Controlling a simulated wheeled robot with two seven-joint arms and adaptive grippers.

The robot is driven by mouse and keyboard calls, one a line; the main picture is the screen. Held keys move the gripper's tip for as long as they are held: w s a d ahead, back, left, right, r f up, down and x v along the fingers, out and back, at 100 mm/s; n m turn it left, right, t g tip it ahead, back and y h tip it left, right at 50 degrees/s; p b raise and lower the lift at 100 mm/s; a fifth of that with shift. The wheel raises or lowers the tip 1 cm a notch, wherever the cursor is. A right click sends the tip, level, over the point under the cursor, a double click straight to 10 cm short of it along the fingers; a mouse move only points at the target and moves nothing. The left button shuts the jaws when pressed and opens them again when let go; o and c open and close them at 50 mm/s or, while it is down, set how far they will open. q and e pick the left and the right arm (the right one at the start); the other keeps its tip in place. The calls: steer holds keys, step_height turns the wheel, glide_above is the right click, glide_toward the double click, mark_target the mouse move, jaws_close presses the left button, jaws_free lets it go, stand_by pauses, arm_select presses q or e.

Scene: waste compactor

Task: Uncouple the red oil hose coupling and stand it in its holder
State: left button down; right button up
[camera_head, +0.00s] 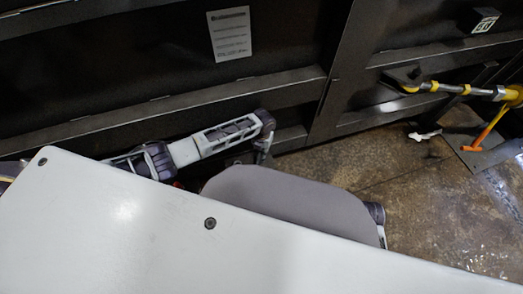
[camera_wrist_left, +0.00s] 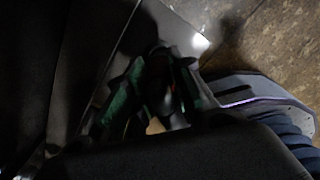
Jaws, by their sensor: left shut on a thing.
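In the left wrist view, which is very dark, my left gripper (camera_wrist_left: 155,88) has its green-tinted fingers on either side of a dark object. It is shut on this object, which shows a faint reddish patch and looks like the red oil hose coupling (camera_wrist_left: 166,88). Its ends and any hose are lost in shadow. In the head view my left arm lies along the foot of the dark wall. The gripper's fingers and the coupling cannot be made out there. I cannot make out the holder in either view. My right gripper is not in view.
The dark ribbed compactor wall (camera_head: 130,60) carries a white notice (camera_head: 230,33). A yellow and grey rod (camera_head: 445,88) and an orange-handled tool (camera_head: 485,135) are at the right. The brown floor (camera_head: 425,190) is mostly open there.

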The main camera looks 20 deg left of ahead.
arm_select(q)
steer(key=shift+f+b, duration=0.6)
steer(key=shift+f, duration=0.35)
stand_by(0.7)
steer(key=c, duration=1.2)
jaws_free()
steer(key=shift+c, duration=0.3)
